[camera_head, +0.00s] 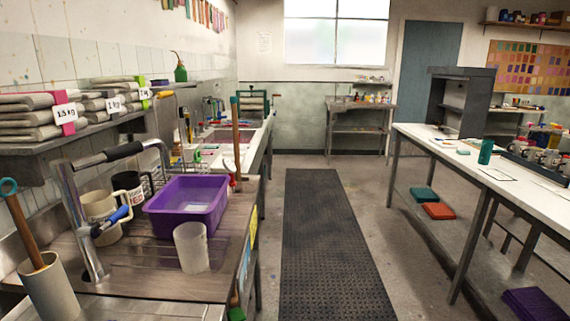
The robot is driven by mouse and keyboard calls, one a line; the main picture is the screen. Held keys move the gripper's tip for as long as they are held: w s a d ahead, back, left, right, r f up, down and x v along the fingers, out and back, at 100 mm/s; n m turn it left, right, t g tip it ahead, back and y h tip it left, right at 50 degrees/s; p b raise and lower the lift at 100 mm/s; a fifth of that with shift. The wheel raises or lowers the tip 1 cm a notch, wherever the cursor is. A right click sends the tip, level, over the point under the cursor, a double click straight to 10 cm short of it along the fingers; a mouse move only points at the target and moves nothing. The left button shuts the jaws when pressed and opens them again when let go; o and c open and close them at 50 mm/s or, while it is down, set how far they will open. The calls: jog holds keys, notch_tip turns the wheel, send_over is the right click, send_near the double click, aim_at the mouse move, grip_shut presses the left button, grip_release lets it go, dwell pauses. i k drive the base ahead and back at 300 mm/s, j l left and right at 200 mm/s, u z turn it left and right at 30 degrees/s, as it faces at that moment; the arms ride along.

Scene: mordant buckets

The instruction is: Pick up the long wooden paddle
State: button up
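Two long wooden shafts with teal ends could be the paddle; I cannot tell which from this view. One brown wooden shaft (236,137) stands nearly upright behind the purple tub, at the right edge of the counter. Its lower end is partly hidden. Another wooden handle (20,222) with a teal ring on top leans in a beige cylindrical container (50,292) at the lower left. Its lower end is hidden inside the container. My gripper is not in view.
A purple tub (187,222), a translucent beaker (191,249), mugs (103,212) and a tall metal faucet (80,215) crowd the wooden counter (140,285). A dark mat (328,245) lies along the clear aisle. A white-topped table (440,147) stands right.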

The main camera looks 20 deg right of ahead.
aim_at(233, 99)
jog(key=i+z, duration=0.25)
jog(key=i, duration=1.65)
